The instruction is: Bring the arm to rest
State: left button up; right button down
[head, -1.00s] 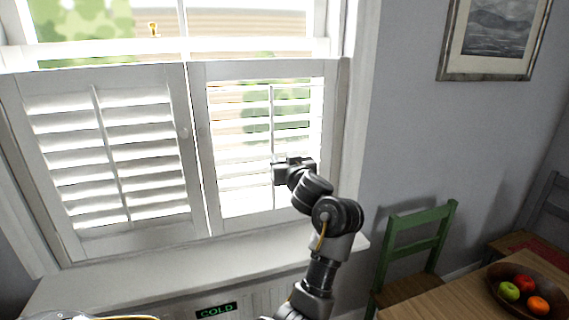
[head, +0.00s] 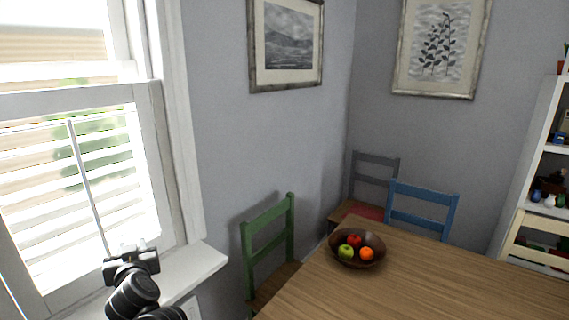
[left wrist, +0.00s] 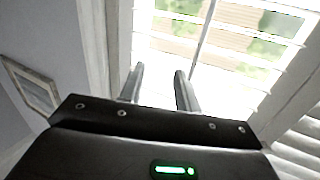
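My left arm comes up from the bottom left in the head view, with the left gripper (head: 130,246) in front of the shuttered window, above the white sill. In the left wrist view the left gripper (left wrist: 158,85) has its two fingers apart with nothing between them. The window shutter slats lie beyond the fingertips. My right gripper is not in view.
The window shutter (head: 80,190) and white sill (head: 195,270) are close to my left arm. A green chair (head: 268,240) and a wooden table (head: 420,280) with a fruit bowl (head: 372,245) stand to the right. A blue chair (head: 425,205) and a shelf (head: 530,180) are farther back.

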pick_arm(q)
jog(key=s+d+f+m+g+h, duration=0.25)
jog(key=s+d+f+h, duration=0.2)
jog(key=s+f, duration=0.45)
jog(key=s+d+f+m+g+h, duration=0.2)
jog(key=s+d+f+m+h, duration=0.15)
jog(key=s+d+f, duration=0.55)
jog(key=s+f+m+g+h, duration=0.1)
jog(key=s+f+g, duration=0.3)
jog(key=s, duration=0.6)
jog(key=s+f+m+g, duration=0.1)
jog(key=s+f+g, duration=0.2)
jog(key=s+f, duration=0.55)
notch_tip(320, 180, down, 24)
jog(key=s+f, duration=0.1)
jog(key=s, duration=0.1)
jog(key=s+a+f+g, duration=0.2)
jog(key=s+f, duration=1.3)
jog(key=s, duration=0.1)
jog(key=shift+s, duration=0.2)
